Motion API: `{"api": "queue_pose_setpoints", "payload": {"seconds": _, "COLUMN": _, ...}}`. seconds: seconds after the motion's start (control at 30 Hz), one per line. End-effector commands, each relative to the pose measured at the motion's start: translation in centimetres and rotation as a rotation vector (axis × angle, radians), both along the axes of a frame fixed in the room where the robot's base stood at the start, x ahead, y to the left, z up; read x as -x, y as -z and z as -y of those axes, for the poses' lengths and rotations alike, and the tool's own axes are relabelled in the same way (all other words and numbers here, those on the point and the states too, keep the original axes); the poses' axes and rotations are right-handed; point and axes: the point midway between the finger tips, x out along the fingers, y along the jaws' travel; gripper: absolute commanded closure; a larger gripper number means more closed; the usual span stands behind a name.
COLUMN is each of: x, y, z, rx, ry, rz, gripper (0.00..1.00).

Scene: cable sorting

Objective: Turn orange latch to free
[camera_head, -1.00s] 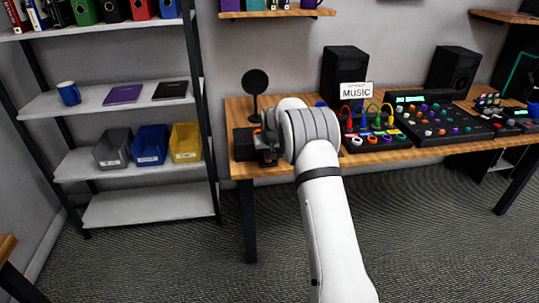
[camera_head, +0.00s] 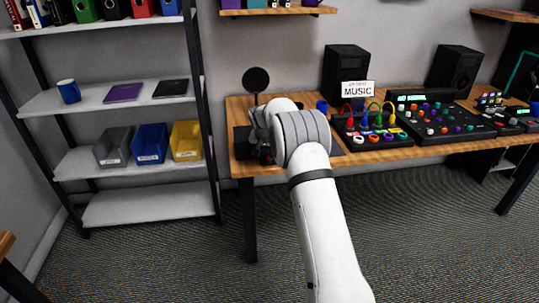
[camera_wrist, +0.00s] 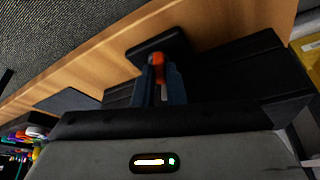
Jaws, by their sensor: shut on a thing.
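The orange latch (camera_wrist: 157,60) shows in the wrist view between the tips of my gripper (camera_wrist: 160,76), against a black plate. My gripper is shut on it. The latch sits at a black device (camera_wrist: 225,72) on the wooden table. How far the latch is turned cannot be told, since the fingers cover part of it. In the head view my arm hides the latch and most of my gripper; the black device (camera_head: 242,143) shows at the table's left end.
A black round-headed stand (camera_head: 256,80) rises behind the device. To the right are a panel with coloured cables (camera_head: 372,134), a MUSIC sign (camera_head: 357,90), a mixer (camera_head: 440,120) and speakers. A shelf with grey, blue and yellow bins (camera_head: 150,143) stands left of the table (camera_head: 380,157).

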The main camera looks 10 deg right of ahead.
Motion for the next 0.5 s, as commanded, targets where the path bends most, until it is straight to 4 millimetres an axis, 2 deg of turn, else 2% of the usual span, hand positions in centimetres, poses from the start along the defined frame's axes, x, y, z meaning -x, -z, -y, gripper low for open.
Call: {"api": "queue_pose_setpoints", "payload": {"seconds": 0.5, "x": -0.33, "y": -0.06, "z": -0.39, "rx": 0.000, "ry": 0.476, "rz": 0.002, "gripper": 1.00}}
